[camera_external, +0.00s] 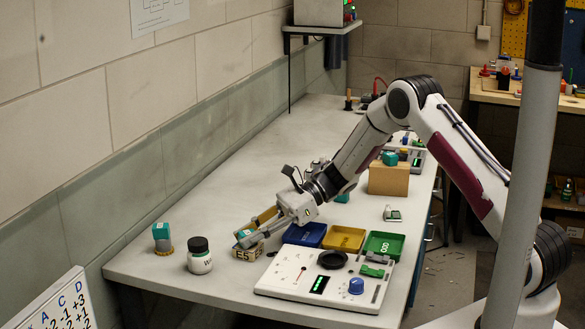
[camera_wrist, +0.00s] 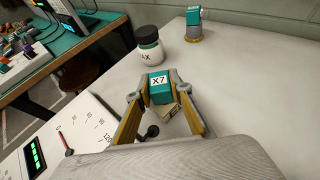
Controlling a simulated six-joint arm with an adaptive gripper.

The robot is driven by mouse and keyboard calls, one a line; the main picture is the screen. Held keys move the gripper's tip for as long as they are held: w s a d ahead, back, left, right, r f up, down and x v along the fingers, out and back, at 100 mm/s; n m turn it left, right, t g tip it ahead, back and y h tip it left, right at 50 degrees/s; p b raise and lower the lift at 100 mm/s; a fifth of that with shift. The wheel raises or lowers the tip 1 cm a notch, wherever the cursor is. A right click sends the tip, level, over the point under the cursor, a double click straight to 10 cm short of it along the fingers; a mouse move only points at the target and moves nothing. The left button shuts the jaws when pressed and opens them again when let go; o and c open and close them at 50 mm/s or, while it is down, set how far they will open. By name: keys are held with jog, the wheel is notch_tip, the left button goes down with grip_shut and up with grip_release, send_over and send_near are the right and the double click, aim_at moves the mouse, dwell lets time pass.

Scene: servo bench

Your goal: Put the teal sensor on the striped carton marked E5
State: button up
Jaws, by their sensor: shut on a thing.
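My gripper (camera_external: 251,232) is shut on a teal sensor (camera_external: 243,234). In the wrist view the sensor (camera_wrist: 159,88) sits between both yellow fingers (camera_wrist: 160,93) and carries a white label reading X7. The striped carton marked E5 (camera_external: 246,254) stands on the bench directly below the sensor, near the left end. Part of the carton (camera_wrist: 171,111) shows under the sensor in the wrist view. The sensor is very close to its top; I cannot tell whether they touch.
A dark-lidded jar (camera_external: 199,257) and a teal piece on a round base (camera_external: 161,236) stand left of the carton. Blue (camera_external: 304,236), yellow (camera_external: 344,239) and green (camera_external: 383,246) trays and a white control panel (camera_external: 300,277) lie to the right. A cardboard box (camera_external: 388,180) stands behind.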

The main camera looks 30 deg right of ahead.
jog(key=o, duration=1)
jog(key=shift+f, duration=0.1)
jog(key=shift+r, duration=0.2)
jog(key=v, duration=1.2)
